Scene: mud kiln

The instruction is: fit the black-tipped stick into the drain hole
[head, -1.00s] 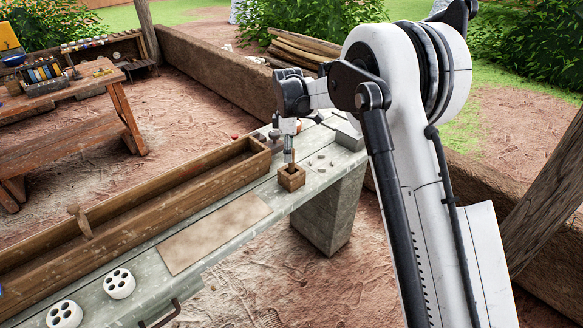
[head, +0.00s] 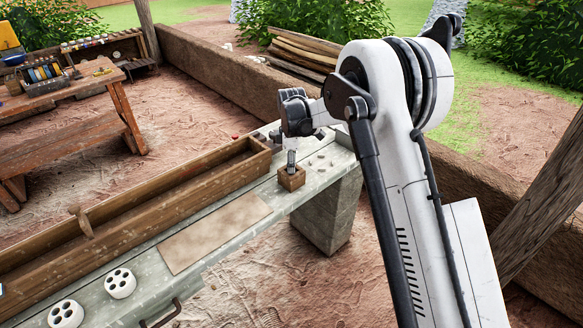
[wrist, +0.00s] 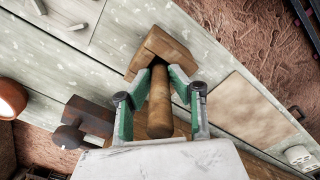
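A brown round stick (wrist: 159,108) stands in a small square wooden box (wrist: 150,48) on the grey-green bench. In the head view the box (head: 291,180) is near the bench's right end, directly below my gripper (head: 292,158). In the wrist view my gripper's fingertips (wrist: 162,68) close in on both sides of the stick near the box's mouth and seem to touch it. The stick's near end points toward my palm. Its far end is inside the box, so the black tip is hidden. I cannot identify the drain hole.
A long wooden trough (head: 160,196) runs along the bench behind the box. A flat tan board (head: 215,232) lies in front of it. White round pieces with several holes (head: 120,283) sit at the front left. Small grey blocks lie around the bench's right end.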

